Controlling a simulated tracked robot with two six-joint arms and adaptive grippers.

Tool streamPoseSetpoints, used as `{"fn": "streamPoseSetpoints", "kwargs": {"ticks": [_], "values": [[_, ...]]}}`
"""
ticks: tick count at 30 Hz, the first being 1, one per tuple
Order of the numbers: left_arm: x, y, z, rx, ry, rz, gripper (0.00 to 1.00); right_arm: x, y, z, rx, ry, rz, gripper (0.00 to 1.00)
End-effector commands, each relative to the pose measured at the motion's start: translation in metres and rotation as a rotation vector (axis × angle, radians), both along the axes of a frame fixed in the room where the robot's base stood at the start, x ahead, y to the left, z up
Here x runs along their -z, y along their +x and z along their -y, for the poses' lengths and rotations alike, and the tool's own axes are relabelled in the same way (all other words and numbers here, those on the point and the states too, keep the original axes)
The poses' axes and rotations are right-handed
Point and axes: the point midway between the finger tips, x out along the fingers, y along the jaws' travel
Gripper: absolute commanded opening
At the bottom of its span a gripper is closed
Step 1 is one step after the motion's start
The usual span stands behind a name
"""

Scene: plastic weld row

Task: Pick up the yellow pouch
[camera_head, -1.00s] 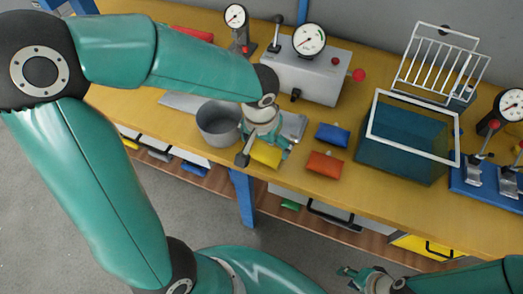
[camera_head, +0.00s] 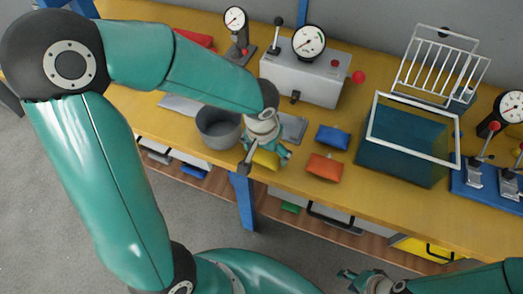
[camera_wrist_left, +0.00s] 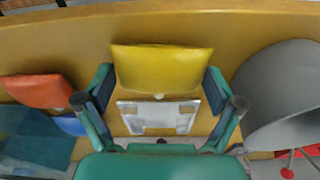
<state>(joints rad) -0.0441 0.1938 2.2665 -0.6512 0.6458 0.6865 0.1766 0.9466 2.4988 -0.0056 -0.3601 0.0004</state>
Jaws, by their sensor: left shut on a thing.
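The yellow pouch (camera_head: 265,161) is at the front of the bench, partly hidden under my left gripper (camera_head: 267,154) in the head view. In the left wrist view the yellow pouch (camera_wrist_left: 162,68) lies across the picture between the two fingers of my left gripper (camera_wrist_left: 160,80), which is shut on it. I cannot tell whether it is clear of the bench top. My right gripper (camera_head: 352,277) is at the bottom edge of the head view, away from the bench top; its jaw state is unclear.
A grey pot (camera_head: 218,128) stands just left of the pouch. An orange pouch (camera_head: 325,167) and a blue pouch (camera_head: 332,137) lie to its right. A teal tank with a white rim (camera_head: 408,145) is further right. A gauge box (camera_head: 305,78) stands behind.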

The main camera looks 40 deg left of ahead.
Motion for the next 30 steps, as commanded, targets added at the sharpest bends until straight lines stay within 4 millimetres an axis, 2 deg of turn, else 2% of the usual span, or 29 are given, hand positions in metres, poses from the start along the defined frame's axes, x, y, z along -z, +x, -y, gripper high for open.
{"fn": "streamPoseSetpoints", "kwargs": {"ticks": [5, 11, 24, 30], "values": [[-0.010, 0.001, 0.000, -0.002, 0.000, 0.003, 0.66, -0.002, 0.000, 0.000, 0.000, 0.000, 0.000, 0.40], [-0.037, 0.001, 0.000, -0.001, 0.000, 0.007, 0.66, -0.007, 0.000, 0.000, 0.000, 0.000, 0.000, 0.40], [-0.152, 0.001, 0.000, -0.002, -0.001, 0.007, 0.66, -0.020, 0.000, 0.000, 0.000, 0.000, 0.000, 0.40], [-0.186, 0.001, 0.000, -0.001, -0.001, 0.004, 0.66, -0.024, 0.000, 0.000, 0.000, 0.000, 0.000, 0.40]]}}
